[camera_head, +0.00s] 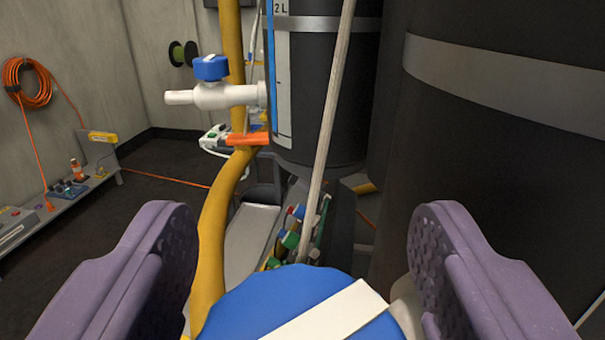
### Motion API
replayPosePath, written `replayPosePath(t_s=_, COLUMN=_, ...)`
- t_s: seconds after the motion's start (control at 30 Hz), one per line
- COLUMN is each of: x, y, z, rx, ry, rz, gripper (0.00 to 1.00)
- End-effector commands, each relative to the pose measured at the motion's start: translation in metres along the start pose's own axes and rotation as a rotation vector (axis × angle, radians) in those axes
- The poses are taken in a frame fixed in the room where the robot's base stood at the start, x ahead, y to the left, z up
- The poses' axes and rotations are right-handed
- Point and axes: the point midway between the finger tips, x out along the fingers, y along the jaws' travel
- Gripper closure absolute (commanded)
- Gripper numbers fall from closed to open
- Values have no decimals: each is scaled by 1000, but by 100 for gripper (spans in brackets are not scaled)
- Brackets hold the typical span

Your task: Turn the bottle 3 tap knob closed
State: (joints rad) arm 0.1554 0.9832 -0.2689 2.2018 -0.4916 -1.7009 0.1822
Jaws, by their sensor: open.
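A large blue tap knob (255,300) with a white stripe is close below me, at the bottom middle. Its stripe runs slantwise, rising to the right. A bit of white tap body (408,308) shows at its right; the rest is cut off or hidden. My gripper (303,235) is open, with one purple finger on each side of this knob and gaps between. A large dark bottle (480,180) with a grey band stands at the right. I see no number that tells which bottle is bottle 3.
Another dark bottle (320,85) farther off has a white tap (228,96) with a blue knob (211,68). A pale rod (325,130) and a yellow hose (213,235) rise beyond the near knob. A low bench (60,205) stands left, with open dark floor (150,200) beside it.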

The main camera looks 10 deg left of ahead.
Motion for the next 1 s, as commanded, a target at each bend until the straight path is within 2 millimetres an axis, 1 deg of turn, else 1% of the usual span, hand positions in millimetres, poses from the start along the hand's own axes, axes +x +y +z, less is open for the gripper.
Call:
replayPosePath(t_s=0.03, x=4, y=-1, z=0, rx=0, ry=1, rz=-1, gripper=29)
replayPosePath(t_s=0.13, x=9, y=-1, z=0, rx=1, ry=0, rz=-1, gripper=29)
replayPosePath(t_s=0.33, x=10, y=0, z=0, rx=1, ry=0, rz=0, gripper=29)
replayPosePath(t_s=0.37, x=9, y=0, z=0, rx=1, ry=0, rz=0, gripper=31)
replayPosePath(t_s=0.4, x=9, y=0, z=0, rx=1, ry=0, rz=0, gripper=40)
replayPosePath(t_s=0.47, x=9, y=0, z=0, rx=1, ry=0, rz=0, gripper=54)
replayPosePath(t_s=0.5, x=9, y=0, z=0, rx=1, ry=0, rz=0, gripper=63)
replayPosePath(t_s=0.57, x=9, y=0, z=0, rx=1, ry=0, rz=0, gripper=77)
replayPosePath(t_s=0.6, x=9, y=0, z=0, rx=1, ry=0, rz=0, gripper=80)
replayPosePath(t_s=0.83, x=9, y=0, z=1, rx=2, ry=0, rz=21, gripper=80)
replayPosePath(t_s=1.0, x=9, y=1, z=2, rx=3, ry=0, rz=88, gripper=80)
